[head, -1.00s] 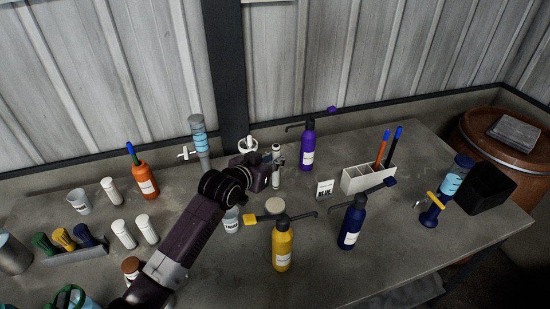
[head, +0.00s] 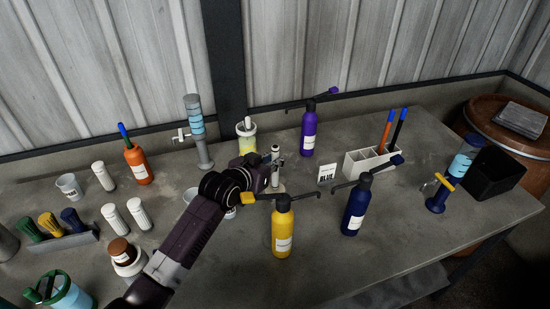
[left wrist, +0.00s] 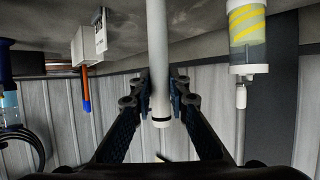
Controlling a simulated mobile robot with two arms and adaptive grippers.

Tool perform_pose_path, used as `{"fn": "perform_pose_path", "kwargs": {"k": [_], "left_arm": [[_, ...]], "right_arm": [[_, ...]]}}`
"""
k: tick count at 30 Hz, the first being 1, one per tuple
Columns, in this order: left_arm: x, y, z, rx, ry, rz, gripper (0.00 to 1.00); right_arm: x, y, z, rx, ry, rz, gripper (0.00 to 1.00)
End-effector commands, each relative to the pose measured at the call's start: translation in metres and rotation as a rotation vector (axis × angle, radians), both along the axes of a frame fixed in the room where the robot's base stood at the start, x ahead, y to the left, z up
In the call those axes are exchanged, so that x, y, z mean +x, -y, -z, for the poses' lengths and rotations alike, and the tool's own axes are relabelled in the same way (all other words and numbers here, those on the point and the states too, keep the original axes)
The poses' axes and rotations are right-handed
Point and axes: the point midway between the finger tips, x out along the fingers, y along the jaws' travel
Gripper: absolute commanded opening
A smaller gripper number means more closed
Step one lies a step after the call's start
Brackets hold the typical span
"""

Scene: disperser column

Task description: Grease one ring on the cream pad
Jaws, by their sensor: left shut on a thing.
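My left gripper (head: 270,172) is shut on a slim white tube-shaped tool (head: 275,157), held about upright. The tool also shows between the fingers in the left wrist view (left wrist: 157,60), with a dark band near one end. The round cream pad (head: 279,187) lies on the bench directly under the tool, partly hidden by the gripper. I cannot tell whether the tool's lower end touches it. I see no clear grease ring on the pad. My right gripper is not in view.
The front right bench is clear.

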Motion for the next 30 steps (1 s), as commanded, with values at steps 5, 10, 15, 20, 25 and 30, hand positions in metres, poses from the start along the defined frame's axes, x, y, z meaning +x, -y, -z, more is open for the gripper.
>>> {"fn": "perform_pose_path", "kwargs": {"k": [5,10,15,20,25,30], "left_arm": [[0.0001,-0.0001,-0.0006,0.000,0.001,0.000,0.00],[0.0002,-0.0001,-0.0002,0.000,0.001,0.000,0.00],[0.0001,-0.0002,0.0017,0.000,0.001,0.000,0.00],[0.0001,0.0000,0.0037,0.000,0.001,0.000,0.00],[0.0001,0.0000,0.0058,0.000,0.001,0.000,0.00],[0.0001,0.0000,0.0078,0.000,0.001,0.000,0.00]], "right_arm": [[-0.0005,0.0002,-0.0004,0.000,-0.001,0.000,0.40],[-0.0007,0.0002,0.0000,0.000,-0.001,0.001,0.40],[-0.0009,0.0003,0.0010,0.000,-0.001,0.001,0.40],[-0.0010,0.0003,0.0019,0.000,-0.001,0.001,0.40],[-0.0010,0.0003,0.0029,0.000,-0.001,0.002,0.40],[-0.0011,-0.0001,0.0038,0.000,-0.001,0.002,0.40]]}}
